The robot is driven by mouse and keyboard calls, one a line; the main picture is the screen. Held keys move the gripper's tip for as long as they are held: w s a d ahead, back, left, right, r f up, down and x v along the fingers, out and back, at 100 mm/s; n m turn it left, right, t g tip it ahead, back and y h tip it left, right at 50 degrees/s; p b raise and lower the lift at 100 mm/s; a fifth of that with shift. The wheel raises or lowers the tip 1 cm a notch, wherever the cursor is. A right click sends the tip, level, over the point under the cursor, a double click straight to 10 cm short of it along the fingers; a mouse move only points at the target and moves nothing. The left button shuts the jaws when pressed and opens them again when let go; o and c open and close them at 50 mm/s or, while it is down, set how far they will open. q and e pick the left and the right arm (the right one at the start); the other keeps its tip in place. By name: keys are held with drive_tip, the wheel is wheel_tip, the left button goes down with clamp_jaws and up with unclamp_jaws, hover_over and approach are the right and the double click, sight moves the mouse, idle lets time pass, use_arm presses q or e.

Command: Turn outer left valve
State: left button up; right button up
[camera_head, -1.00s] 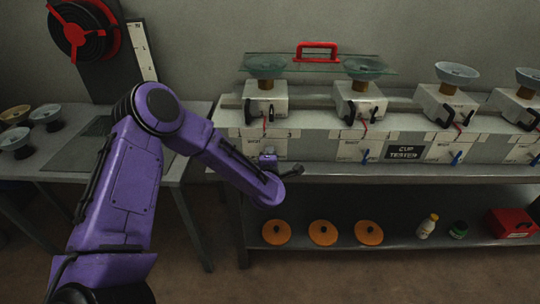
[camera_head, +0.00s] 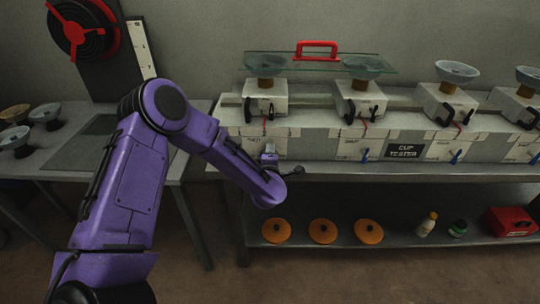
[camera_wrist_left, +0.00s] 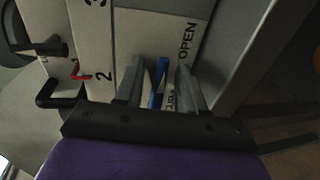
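The outer left valve's blue handle (camera_wrist_left: 159,82) shows in the left wrist view, on a pale panel marked "2" and "OPEN". My left gripper (camera_wrist_left: 160,84) is open, one finger on each side of the handle, with a gap visible on both sides. In the head view my left gripper (camera_head: 269,152) is at the front of the leftmost station of the cup tester (camera_head: 404,151). The arm hides that blue handle there. Other blue valve handles (camera_head: 365,155) show farther right. My right gripper is not in view.
White units with black levers (camera_head: 265,98) and bowls (camera_head: 457,72) stand above the panel. A glass sheet with a red handle (camera_head: 317,47) lies over the two left bowls. Orange discs (camera_head: 323,232) sit on the lower shelf. A red lever (camera_wrist_left: 78,70) is left in the wrist view.

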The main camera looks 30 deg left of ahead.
use_arm(q)
drive_tip(key=shift+s+d, duration=0.1)
drive_tip(key=b+v, duration=0.2)
drive_tip(key=v, duration=0.8)
drive_tip(key=shift+s+r, duration=0.1)
drive_tip(key=shift+s, duration=0.05)
